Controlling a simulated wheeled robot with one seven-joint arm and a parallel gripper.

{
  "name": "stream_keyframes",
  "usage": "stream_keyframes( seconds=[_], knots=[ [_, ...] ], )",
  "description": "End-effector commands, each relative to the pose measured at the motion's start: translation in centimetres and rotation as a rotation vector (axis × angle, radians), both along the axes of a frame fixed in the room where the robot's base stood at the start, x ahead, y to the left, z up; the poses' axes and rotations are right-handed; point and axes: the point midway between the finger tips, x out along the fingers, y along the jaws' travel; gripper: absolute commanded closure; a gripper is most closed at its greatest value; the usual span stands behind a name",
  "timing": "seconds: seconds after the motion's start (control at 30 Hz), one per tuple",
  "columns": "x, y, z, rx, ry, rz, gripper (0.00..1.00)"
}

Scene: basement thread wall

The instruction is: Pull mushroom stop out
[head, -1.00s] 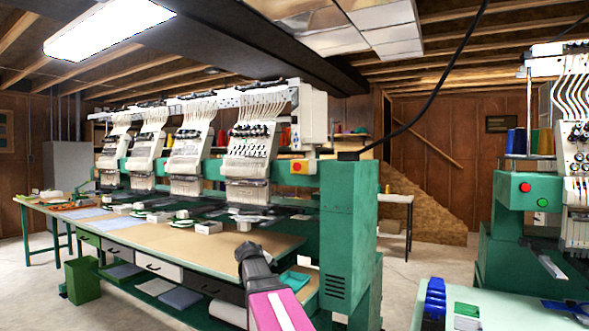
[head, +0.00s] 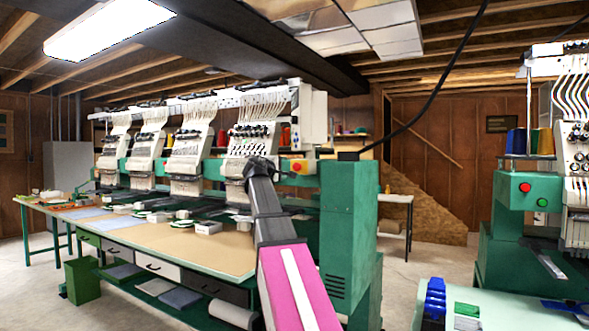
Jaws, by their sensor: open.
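The mushroom stop is a red button (head: 297,167) on a yellow plate, on the front of the near end of the green and white embroidery machine (head: 346,220). The button shows clear of my arm, just right of its raised dark end. My gripper (head: 284,181) is only a small dark shape by that end, just below and left of the button, and it is mostly hidden by my own arm. It is open, and no contact with the button shows.
A tan worktable (head: 200,248) runs along the machine, with small white boxes on it. A second machine (head: 527,188) at the right has its own red and green buttons. A pale table (head: 500,303) stands at the front right. Bare floor lies between the machines.

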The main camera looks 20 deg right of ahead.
Motion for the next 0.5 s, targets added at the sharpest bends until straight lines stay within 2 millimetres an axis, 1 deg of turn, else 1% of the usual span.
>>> stream_keyframes(
  seconds=[0.17,0.23,0.5],
  knots=[
    [1.0,-1.1,0.0,0.002,0.001,-0.001,0.34],
    [1.6,-1.9,0.0,0.002,0.001,-0.001,0.34],
    [4.6,-5.6,-0.1,0.003,0.001,-0.001,0.34]
  ],
)
